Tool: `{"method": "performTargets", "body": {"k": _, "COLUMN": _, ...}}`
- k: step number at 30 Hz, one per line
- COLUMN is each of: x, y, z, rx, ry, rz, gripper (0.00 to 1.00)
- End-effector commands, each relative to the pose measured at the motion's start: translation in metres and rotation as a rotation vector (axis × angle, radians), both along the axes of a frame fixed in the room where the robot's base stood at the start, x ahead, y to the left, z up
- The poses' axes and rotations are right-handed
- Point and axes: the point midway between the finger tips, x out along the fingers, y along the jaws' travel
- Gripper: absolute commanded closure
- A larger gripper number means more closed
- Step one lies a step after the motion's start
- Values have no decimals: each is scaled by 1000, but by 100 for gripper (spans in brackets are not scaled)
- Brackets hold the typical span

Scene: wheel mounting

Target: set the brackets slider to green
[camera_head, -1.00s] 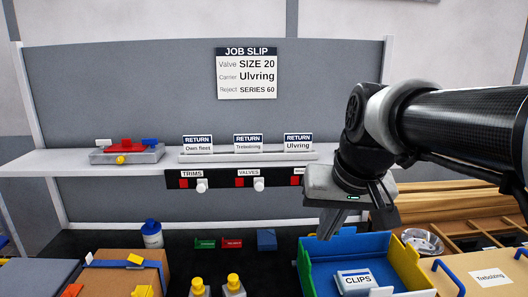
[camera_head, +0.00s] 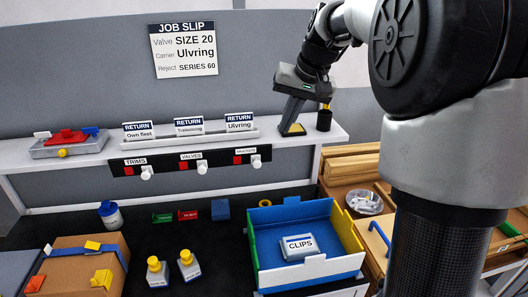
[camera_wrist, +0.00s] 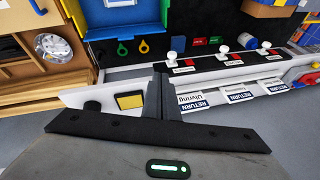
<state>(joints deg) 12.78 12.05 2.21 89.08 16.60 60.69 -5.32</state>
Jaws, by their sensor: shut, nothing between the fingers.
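The brackets slider is the rightmost on the black strip (camera_head: 205,163) along the shelf's front edge. Its white knob (camera_head: 256,162) stands right of a red patch (camera_head: 238,159); no green shows there. In the wrist view its knob appears to be the leftmost (camera_wrist: 177,57), beside a red patch. My gripper (camera_head: 291,126) is shut and empty, pointing down by the shelf's right end, right of the knob and apart from it. In the wrist view the closed fingers (camera_wrist: 161,80) are beside a yellow patch, and the knob lies beyond them.
The trims knob (camera_head: 146,173) and valves knob (camera_head: 202,167) share the strip. Return cards (camera_head: 188,126) stand above it on the shelf (camera_head: 80,161). A dark cylinder (camera_head: 324,120) is near the shelf's right end. A blue, green and yellow clips bin (camera_head: 318,212) sits below.

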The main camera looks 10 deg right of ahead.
Motion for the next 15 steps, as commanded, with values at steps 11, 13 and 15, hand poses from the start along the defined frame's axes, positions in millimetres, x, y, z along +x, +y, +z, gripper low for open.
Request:
{"method": "performTargets", "body": {"k": 11, "x": 12, "y": 8, "z": -34, "rx": 1, "ry": 6, "rz": 2, "gripper": 100}}
{"method": "performTargets", "body": {"k": 13, "x": 17, "y": 11, "z": -48, "rx": 1, "ry": 6, "rz": 2, "gripper": 100}}
{"method": "performTargets", "body": {"k": 15, "x": 23, "y": 14, "z": -62, "rx": 1, "ry": 6, "rz": 2, "gripper": 100}}
